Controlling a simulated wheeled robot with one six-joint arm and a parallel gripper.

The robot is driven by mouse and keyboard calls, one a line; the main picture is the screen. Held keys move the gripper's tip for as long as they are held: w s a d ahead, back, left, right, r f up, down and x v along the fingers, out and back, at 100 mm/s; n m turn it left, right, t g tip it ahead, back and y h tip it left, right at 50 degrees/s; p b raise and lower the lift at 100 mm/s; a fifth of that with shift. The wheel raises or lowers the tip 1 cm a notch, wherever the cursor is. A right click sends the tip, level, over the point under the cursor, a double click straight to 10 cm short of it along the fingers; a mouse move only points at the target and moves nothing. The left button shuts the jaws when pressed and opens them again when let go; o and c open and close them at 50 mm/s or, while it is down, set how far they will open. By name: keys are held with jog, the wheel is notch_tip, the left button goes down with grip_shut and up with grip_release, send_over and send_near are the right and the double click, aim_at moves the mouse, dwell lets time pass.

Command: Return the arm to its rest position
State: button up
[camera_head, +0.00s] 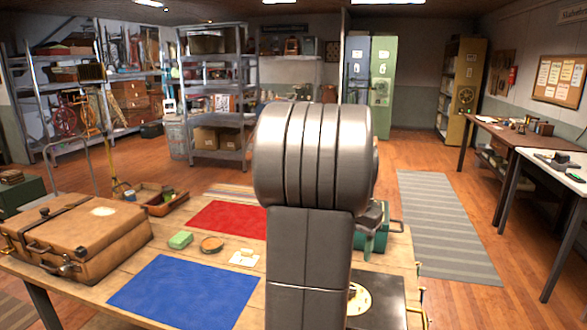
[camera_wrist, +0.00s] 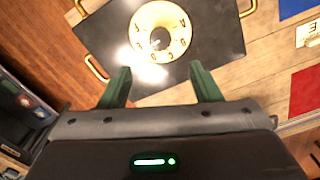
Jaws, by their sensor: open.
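My gripper (camera_wrist: 162,88) shows in the wrist view with its two green fingers spread wide apart and nothing between them. Beyond the fingers lies a dark tray (camera_wrist: 110,42) with brass handles and a pale round dial marked with characters (camera_wrist: 178,18). The dark tray (camera_head: 385,290) shows at the table's right end, partly behind my arm.
Floor is open around the striped rug (camera_head: 440,230).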

notch_tip(320, 180, down, 12)
jog(key=shift+f+p, duration=0.2)
jog(key=shift+p, duration=0.1)
jog(key=shift+w+n, duration=0.15)
jog(key=shift+n, duration=0.25)
jog(key=n, duration=0.3)
jog(key=shift+n, duration=0.4)
jog(key=n, duration=0.4)
jog(key=shift+n, duration=0.4)
jog(key=n, duration=0.4)
jog(key=shift+n, duration=2.3)
